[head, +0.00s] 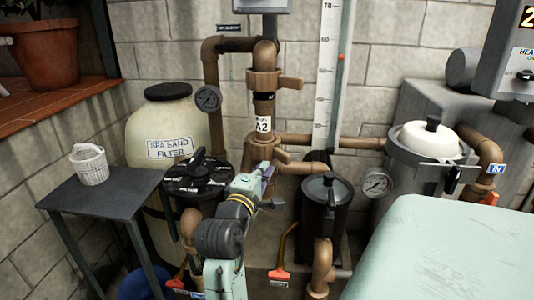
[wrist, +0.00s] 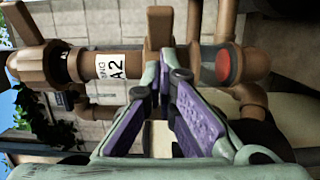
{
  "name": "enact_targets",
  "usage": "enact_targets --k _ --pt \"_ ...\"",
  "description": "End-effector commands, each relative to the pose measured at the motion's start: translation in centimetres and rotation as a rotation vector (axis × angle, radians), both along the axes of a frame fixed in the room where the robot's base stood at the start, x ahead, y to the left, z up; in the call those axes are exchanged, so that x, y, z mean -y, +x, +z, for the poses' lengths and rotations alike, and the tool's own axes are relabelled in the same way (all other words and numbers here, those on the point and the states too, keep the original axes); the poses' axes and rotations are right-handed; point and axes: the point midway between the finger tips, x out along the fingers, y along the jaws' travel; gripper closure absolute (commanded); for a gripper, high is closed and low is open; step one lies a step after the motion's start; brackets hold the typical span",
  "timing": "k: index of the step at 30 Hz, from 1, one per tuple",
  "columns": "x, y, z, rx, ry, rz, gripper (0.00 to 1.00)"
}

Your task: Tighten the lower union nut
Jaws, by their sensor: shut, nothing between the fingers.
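The lower union nut (head: 262,149) is a brown winged collar on the upright pipe, just below the white A2 label (head: 263,125). One lug points to the right in the head view. In the wrist view, which is turned sideways, a lug of the lower union nut (wrist: 160,27) stands up beyond my fingertips, and my fingers hide part of the collar. My gripper (head: 268,172), with purple finger pads, is in front of the nut and low. In the wrist view my gripper (wrist: 166,84) is shut and empty; I cannot tell whether it touches the nut.
The upper union nut (head: 265,80) is higher on this pipe. A black-lidded housing (head: 200,178) is close on the left, and a dark canister (head: 326,210) on the right. A side table (head: 105,195) with a white basket (head: 90,164) stands left. A pale green surface fills the right front.

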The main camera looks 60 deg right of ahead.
Motion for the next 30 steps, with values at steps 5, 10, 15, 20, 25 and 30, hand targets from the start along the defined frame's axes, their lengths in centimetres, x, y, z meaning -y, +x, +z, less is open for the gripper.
enact_targets --k 5,10,15,20,25,30 --pt "-3.5 -1.6 -0.3 0.003 -0.003 0.002 1.00" --pt "-6.5 -3.3 -0.2 0.003 -0.002 0.001 1.00" --pt "-8.3 -4.3 -0.1 0.000 -0.001 0.000 1.00" --pt "-8.8 -4.6 0.0 0.000 -0.001 -0.001 1.00" --pt "-8.8 -4.6 0.0 -0.001 -0.001 -0.001 1.00" --pt "-10.4 -2.1 0.9 0.043 -0.019 0.068 1.00"
